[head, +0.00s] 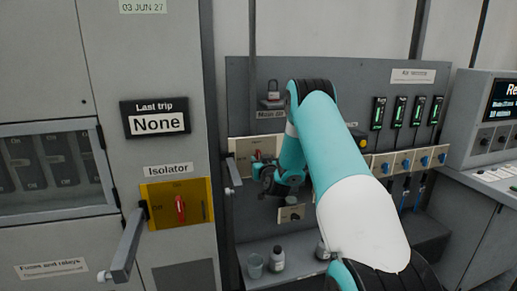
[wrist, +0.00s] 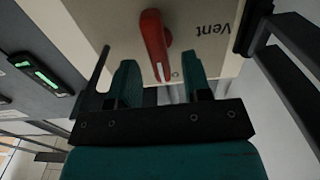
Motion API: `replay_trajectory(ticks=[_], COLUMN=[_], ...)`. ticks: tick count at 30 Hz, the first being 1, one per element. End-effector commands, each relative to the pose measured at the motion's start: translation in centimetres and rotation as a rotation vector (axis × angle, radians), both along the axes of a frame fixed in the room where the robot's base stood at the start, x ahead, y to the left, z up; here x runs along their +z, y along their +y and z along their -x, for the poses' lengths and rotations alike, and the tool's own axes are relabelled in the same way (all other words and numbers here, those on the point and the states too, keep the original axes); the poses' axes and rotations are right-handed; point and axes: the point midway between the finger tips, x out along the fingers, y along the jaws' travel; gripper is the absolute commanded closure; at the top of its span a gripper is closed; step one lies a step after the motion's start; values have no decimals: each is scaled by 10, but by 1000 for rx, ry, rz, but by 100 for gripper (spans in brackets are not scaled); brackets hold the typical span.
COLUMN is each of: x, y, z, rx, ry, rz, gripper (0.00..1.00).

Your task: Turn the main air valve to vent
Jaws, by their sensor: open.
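The main air valve has a red handle (wrist: 153,40) on a cream plate (wrist: 105,12). In the wrist view the handle's free end, with a white mark, points down toward my gripper (wrist: 160,78). The word "Vent" is printed on the plate right of the handle. In the head view the plate (head: 241,148) is partly hidden by my arm, and a bit of the red handle (head: 257,154) shows by my gripper (head: 260,166). My gripper is open. Its fingers appear on either side of the handle's end; I cannot tell whether they touch it.
Left of the valve is a cabinet with a yellow isolator plate (head: 159,215) and a projecting grey lever (head: 127,244). Green-lit gauges (head: 400,111) and blue knobs (head: 408,164) are at right. A bottle (head: 278,259) and a cup (head: 255,266) stand on the shelf below.

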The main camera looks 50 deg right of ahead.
Motion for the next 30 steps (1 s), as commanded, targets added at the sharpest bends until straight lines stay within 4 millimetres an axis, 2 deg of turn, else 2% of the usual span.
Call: replay_trajectory(ticks=[6,17,23,30], x=[2,-1,-1,-1], y=[-12,-15,-15,-15], z=[-20,-24,-24,-24], rx=[1,0,0,0], ry=[1,1,1,5], rz=[1,-1,-1,8], gripper=[55,55,99,100])
